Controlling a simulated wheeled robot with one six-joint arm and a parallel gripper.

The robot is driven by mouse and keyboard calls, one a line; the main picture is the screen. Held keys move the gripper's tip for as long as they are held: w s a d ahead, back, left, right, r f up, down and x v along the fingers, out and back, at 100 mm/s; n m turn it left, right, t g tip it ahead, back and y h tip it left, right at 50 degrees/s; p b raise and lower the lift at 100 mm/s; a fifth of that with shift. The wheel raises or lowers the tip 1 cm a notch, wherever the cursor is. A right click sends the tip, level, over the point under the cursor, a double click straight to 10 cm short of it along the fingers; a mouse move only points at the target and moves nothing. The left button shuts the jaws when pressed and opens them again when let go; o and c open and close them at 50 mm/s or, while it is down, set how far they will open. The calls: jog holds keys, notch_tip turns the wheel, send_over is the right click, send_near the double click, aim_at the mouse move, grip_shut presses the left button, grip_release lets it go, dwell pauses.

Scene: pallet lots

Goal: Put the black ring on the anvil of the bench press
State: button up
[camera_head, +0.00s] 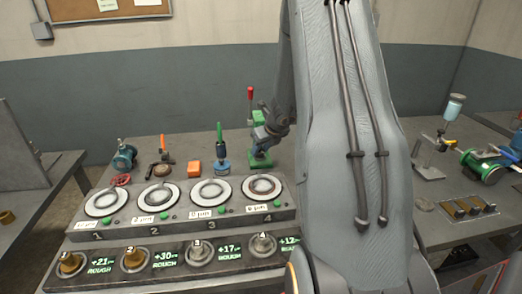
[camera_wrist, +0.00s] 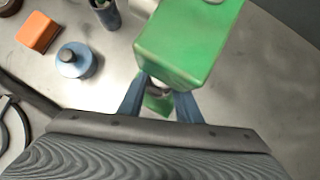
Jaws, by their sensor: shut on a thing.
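The bench press (camera_head: 261,158) is green with an upright red-knobbed lever and stands at the back of the table. In the wrist view its green head (camera_wrist: 190,42) fills the top middle and hides part of what is below. My gripper (camera_wrist: 158,90) reaches in under this head, one blue finger on each side. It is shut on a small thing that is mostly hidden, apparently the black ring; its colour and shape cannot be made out. The anvil is hidden too, so I cannot tell whether the held thing touches it. In the head view my gripper (camera_head: 266,137) is at the press.
A blue round-based tool (camera_head: 221,163) and an orange block (camera_head: 194,169) stand left of the press. In front is a panel with several numbered round plates (camera_head: 208,192). A second table (camera_head: 455,190) with other tools is at right.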

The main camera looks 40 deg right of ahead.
jog(key=shift+f, duration=0.1)
jog(key=o, duration=1)
